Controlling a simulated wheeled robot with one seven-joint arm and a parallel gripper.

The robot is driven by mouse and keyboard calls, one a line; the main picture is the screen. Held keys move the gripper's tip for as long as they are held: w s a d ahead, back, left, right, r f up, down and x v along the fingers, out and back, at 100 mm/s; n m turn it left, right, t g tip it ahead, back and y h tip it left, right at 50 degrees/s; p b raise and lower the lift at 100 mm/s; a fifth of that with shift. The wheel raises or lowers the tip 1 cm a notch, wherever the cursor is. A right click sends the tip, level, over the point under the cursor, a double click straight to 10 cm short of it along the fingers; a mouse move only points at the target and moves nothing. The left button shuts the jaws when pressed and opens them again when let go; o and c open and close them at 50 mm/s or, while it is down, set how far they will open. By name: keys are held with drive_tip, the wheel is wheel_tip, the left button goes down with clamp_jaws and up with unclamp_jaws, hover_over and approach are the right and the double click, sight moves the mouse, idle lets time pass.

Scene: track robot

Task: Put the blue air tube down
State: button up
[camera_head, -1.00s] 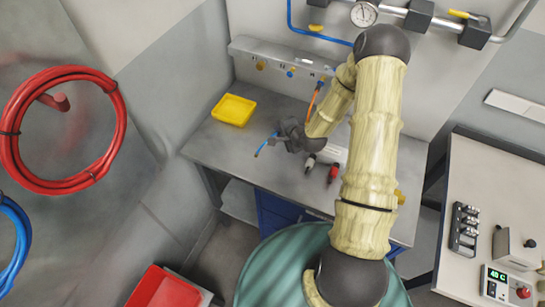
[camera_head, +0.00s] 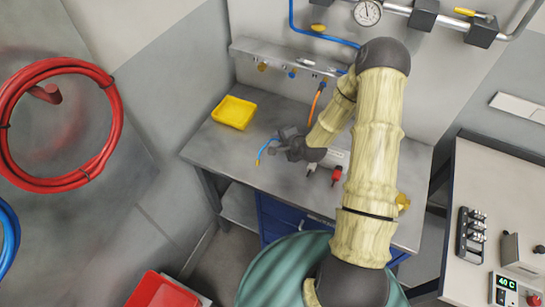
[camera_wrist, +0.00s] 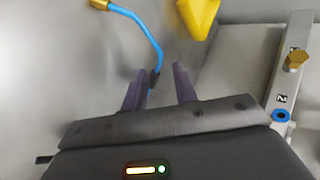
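The blue air tube (camera_head: 265,149) is short and curved, with a brass tip at one end and a black end at the other. It is by the fingers of my gripper (camera_head: 279,139), over the grey workbench (camera_head: 222,150). In the wrist view, the tube (camera_wrist: 148,32) runs from its brass tip at the top to its black end between the two dark fingers of my gripper (camera_wrist: 160,80), close to the left one. A clear gap shows between the fingers, so the gripper looks open. I cannot tell whether the tube touches the bench or a finger.
A yellow bin (camera_head: 234,112) stands on the bench behind the tube. A black and a red fitting (camera_head: 336,174) lie to the right, near my forearm. A port rail (camera_head: 275,62) with an orange hose (camera_head: 315,102) is at the back. Bare bench shows to the left.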

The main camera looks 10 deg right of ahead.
drive_tip(key=p+v, duration=0.3)
drive_tip(key=v, duration=0.5)
idle(0.4)
drive_tip(key=shift+p, duration=0.3)
wheel_tip(320, 180, up, 8)
drive_tip(key=s+p, duration=0.2)
drive_tip(key=p, duration=0.4)
drive_tip(key=shift+d, duration=0.4)
